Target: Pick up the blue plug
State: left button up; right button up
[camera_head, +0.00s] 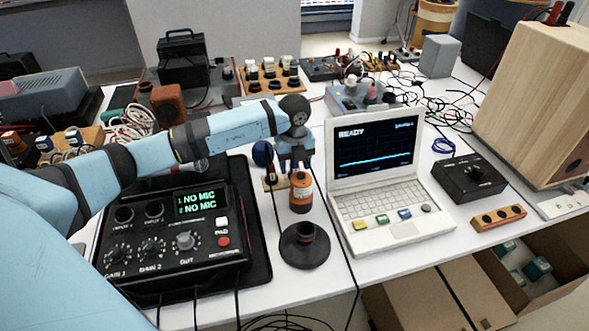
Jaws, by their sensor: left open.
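My left gripper (296,163) points down over the white table, open, just above and behind an orange cylinder (300,198) with a dark band. A dark blue rounded thing (262,153) stands just left of the gripper, apart from it as seen here. I cannot tell whether it is the blue plug; its lower part is partly hidden by a small dark and red piece (270,174). No other clear blue plug shows. My right gripper is not in view.
A black audio box (160,255) reading "NO MIC" lies left. A black round stand (304,246) is in front of the gripper. An open white laptop (386,220) reading "READY" stands right. A black cable runs between them. Boxes and wires crowd the back.

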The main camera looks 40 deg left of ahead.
pick_arm(q)
jog(key=shift+f, duration=0.55)
jog(key=c, duration=1)
jog(key=shift+r, duration=0.15)
